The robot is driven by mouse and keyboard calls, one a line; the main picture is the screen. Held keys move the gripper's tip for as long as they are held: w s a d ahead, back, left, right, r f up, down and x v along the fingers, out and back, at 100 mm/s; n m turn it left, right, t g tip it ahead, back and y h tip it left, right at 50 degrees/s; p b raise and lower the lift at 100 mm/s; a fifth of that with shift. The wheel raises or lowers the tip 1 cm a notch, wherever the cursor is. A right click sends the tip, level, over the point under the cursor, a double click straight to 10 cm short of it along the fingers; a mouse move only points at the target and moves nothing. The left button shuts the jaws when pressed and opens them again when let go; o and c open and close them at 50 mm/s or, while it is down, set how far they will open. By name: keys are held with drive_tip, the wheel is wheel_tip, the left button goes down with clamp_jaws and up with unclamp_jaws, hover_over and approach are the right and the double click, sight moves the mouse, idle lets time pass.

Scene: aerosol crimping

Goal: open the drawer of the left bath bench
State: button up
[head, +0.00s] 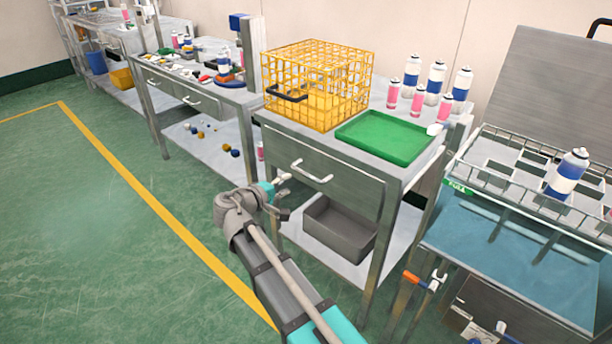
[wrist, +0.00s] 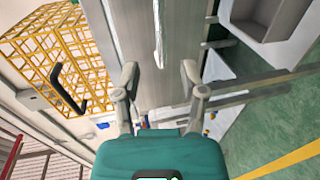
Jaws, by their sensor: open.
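The bench beside the bath has a grey drawer (head: 345,187) with a pale bar handle (head: 312,173). The drawer looks closed, its front flush with the bench. My gripper (head: 281,190) is in front of the bench, below and left of the handle. In the wrist view my gripper (wrist: 160,83) is open, its two fingers apart with nothing between them. The handle (wrist: 158,32) shows just beyond the fingertips, roughly in line with the gap between them, and does not appear to be touched. The drawer front (wrist: 180,50) also shows there.
A yellow wire cage (head: 318,82) and a green tray (head: 387,138) stand on the bench top, with spray cans behind. A grey bin (head: 338,230) sits on the shelf below. The bath (head: 520,235) is at the right. The floor at left is clear.

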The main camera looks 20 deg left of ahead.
sight(306, 176)
drive_tip(key=b+x, duration=0.2)
drive_tip(key=x, duration=0.8)
drive_tip(key=shift+c, duration=0.3)
clamp_jaws()
